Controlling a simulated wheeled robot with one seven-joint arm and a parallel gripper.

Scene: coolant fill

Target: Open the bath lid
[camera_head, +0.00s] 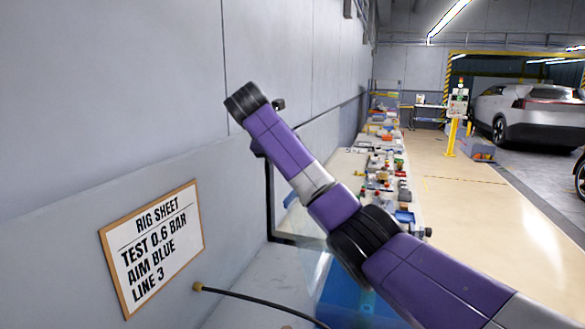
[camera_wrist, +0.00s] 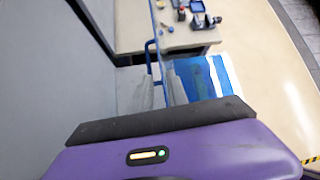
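A dark-framed clear panel, which looks like the bath lid (camera_head: 269,205), stands raised near the wall in the head view. The blue bath body (camera_head: 345,300) shows below, partly hidden behind my arm. My gripper (camera_wrist: 167,90) is at the panel's upper part. In the wrist view its grey fingers lie either side of a narrow gap, and a thin blue bar (camera_wrist: 150,55), possibly the lid's handle, runs toward that gap. I cannot tell whether the fingers touch the bar. In the head view the fingers are hidden behind my wrist.
A grey wall is close on the left, with a rig sheet sign (camera_head: 153,248) and a black hose (camera_head: 262,300). A cluttered bench (camera_head: 345,165) runs away along the wall. The floor (camera_head: 460,195) to the right is clear; a car (camera_head: 530,115) stands far back.

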